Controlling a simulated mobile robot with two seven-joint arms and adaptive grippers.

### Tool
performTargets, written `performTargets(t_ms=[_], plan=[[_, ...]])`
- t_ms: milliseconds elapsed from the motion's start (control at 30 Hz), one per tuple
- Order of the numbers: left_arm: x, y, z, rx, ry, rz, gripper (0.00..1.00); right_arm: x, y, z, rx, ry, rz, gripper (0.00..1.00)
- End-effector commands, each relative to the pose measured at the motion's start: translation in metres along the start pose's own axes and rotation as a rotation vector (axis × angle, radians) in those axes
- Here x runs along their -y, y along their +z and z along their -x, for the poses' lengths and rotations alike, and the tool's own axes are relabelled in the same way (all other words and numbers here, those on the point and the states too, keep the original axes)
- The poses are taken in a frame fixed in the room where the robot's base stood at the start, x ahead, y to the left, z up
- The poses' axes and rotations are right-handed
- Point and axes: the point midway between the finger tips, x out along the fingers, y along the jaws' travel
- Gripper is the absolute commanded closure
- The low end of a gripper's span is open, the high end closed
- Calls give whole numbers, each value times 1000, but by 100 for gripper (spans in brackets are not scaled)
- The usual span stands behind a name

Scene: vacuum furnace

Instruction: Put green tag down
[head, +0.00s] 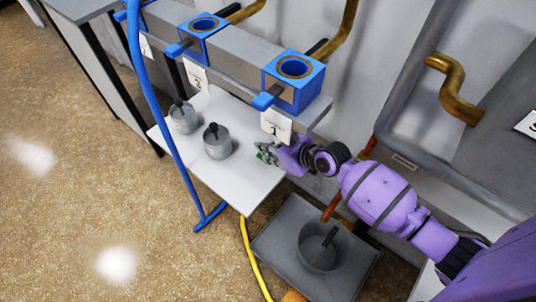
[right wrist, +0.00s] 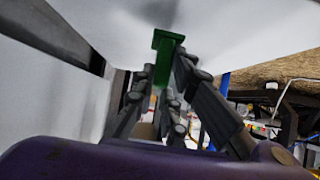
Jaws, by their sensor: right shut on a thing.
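My right gripper (head: 268,153) reaches in from the right over the right end of the white table (head: 243,182), below the blue valve block with the white label card (head: 276,125). It is shut on the green tag (right wrist: 164,62), which stands out between the fingers in the right wrist view. In the head view only a small bit of green shows at the fingertips. I cannot tell whether the tag touches the table. My left gripper is not in view.
Two grey pots with black handles (head: 217,142) (head: 184,117) stand on the white table, left of the gripper. A larger grey pot (head: 320,249) stands on a lower grey platform (head: 281,231). A blue hose (head: 160,110) crosses the table's left side. The table's front is clear.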

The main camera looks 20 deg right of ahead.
Motion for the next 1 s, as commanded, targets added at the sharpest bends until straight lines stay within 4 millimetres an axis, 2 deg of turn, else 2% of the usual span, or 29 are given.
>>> performTargets(t_ms=[33, 100, 500, 533, 667, 1000], plan=[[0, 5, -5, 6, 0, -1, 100, 2, 14, -7, 6, -2, -4, 100], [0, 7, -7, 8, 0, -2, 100, 1, 20, -12, 5, -1, -3, 100], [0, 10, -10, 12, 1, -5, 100, 1, 22, -14, 3, -1, -1, 100], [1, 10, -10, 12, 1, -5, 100, 1, 22, -14, 3, -1, -1, 86], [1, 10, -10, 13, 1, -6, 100, 1, 21, -14, 3, -1, -1, 69], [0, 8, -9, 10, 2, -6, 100, 1, 19, -12, 2, -1, -1, 69]])
